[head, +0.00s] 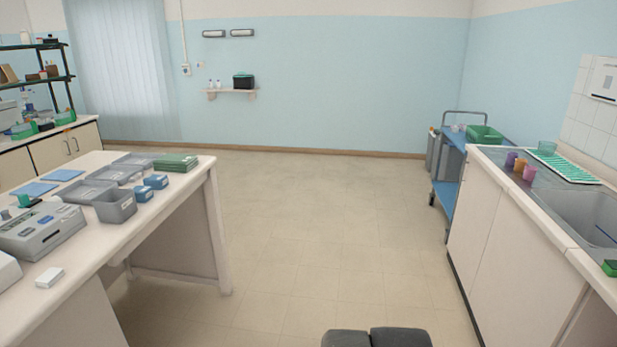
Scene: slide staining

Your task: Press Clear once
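A grey device (42,232) with a small blue panel and some keys stands on the white bench at the left. Its labels are too small to read, so I cannot tell which key, if any, is Clear. My gripper is not recognisable in the head view. Two dark grey rounded shapes show at the bottom edge and look like part of my own body.
The white bench (60,310) also holds grey trays (115,207), small blue boxes (156,181) and a green stack (176,162). A sink counter (481,170) stands at the right, with a blue trolley (452,160) behind it. The floor between is clear.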

